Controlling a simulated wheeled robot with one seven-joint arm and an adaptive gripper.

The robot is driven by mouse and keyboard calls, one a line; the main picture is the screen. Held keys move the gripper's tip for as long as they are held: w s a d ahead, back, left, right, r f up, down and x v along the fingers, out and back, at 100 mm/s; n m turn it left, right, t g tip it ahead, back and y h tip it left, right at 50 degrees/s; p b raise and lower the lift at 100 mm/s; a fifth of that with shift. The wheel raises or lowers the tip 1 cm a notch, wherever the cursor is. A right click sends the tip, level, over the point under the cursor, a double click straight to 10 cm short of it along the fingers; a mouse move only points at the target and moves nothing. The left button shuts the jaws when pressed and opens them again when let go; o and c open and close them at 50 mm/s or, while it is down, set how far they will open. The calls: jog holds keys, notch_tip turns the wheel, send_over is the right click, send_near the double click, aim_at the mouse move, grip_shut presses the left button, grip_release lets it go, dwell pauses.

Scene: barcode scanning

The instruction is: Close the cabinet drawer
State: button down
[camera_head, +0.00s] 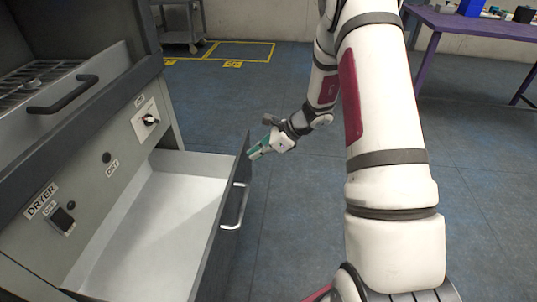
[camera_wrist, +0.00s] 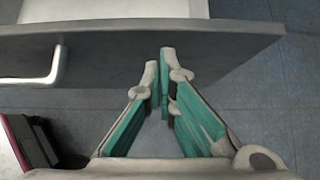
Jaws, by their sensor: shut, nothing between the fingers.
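The cabinet drawer (camera_head: 165,225) is pulled well out of the grey dryer cabinet, and its white inside is empty. Its dark front panel (camera_head: 226,218) carries a pale bar handle (camera_head: 235,206). In the wrist view the front panel (camera_wrist: 215,45) runs across the top, with the handle (camera_wrist: 50,68) at the left. My gripper (camera_head: 252,155) is at the far end of the front panel, on its outer side. Its green and white fingers (camera_wrist: 165,58) are together and empty, with the tips at the panel's outer face. I cannot tell whether they touch it.
The dryer cabinet (camera_head: 80,190) has a dark handle (camera_head: 62,95), a knob and switches above the drawer. A purple table (camera_head: 470,24) stands at the back right and a grey cart (camera_head: 180,22) at the back left. The blue floor (camera_head: 290,220) outside the drawer is clear.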

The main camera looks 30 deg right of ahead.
jog(key=shift+w+a, duration=0.3)
jog(key=shift+a, duration=0.1)
jog(key=shift+a, duration=0.15)
jog(key=shift+w+a, duration=0.25)
jog(key=w+a+p, duration=0.1)
jog(key=w+a, duration=0.7)
jog(key=a, duration=0.3)
jog(key=w+a+p, duration=0.1)
jog(key=w+a, duration=0.6)
jog(key=a, duration=0.3)
jog(key=shift+w+a, duration=0.4)
jog(key=shift+a+r, duration=0.1)
jog(key=shift+r, duration=0.05)
